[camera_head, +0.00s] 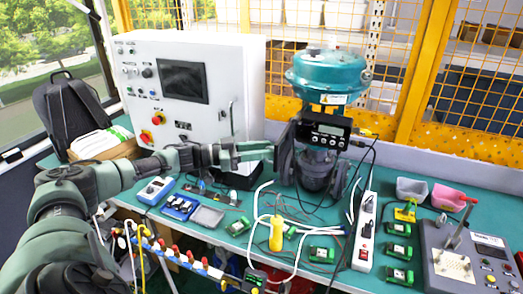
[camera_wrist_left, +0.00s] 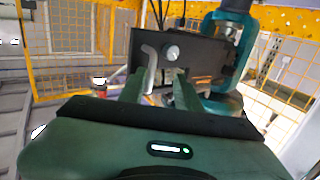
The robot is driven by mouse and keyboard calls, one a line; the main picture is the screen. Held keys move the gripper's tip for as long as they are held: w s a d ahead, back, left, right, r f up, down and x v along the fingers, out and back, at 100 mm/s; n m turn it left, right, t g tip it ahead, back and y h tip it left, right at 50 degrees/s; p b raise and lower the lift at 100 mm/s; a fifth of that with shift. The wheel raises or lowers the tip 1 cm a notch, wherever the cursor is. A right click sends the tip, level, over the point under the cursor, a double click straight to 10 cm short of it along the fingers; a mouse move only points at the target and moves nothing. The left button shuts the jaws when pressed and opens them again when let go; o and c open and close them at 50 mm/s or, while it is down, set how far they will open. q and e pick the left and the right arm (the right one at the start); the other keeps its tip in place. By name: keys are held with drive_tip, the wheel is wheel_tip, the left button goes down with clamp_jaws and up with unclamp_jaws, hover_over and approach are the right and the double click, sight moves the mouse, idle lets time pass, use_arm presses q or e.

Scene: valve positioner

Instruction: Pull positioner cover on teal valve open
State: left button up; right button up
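The teal valve (camera_head: 327,75) stands upright at the back of the bench, with a grey body below its round teal top. Its black positioner (camera_head: 325,131), with a small display and knobs on the front, is mounted on it. I cannot make out the cover's edge or whether it is ajar. My left gripper (camera_head: 268,151) is open and empty, just left of the positioner, fingers pointing at it. In the left wrist view its fingers (camera_wrist_left: 160,82) are apart before the positioner's dark side (camera_wrist_left: 205,62), which has a round silver knob and a bent metal piece. Contact cannot be told.
A white control cabinet (camera_head: 195,85) stands behind my left arm. A power strip (camera_head: 366,230), cables, a yellow tool (camera_head: 276,233) and small green modules lie on the bench (camera_head: 345,278). A yellow mesh fence (camera_head: 480,85) is behind.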

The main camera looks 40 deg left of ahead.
use_arm(q)
drive_tip(key=shift+a+r, duration=0.2)
drive_tip(key=shift+r, duration=0.3)
drive_tip(key=b+v, duration=0.3)
drive_tip(key=v, duration=0.4)
drive_tip(key=shift+s+a+f, duration=0.2)
drive_tip(key=shift+s+f, duration=0.1)
drive_tip(key=shift+f, duration=0.15)
drive_tip(key=shift+s, duration=0.1)
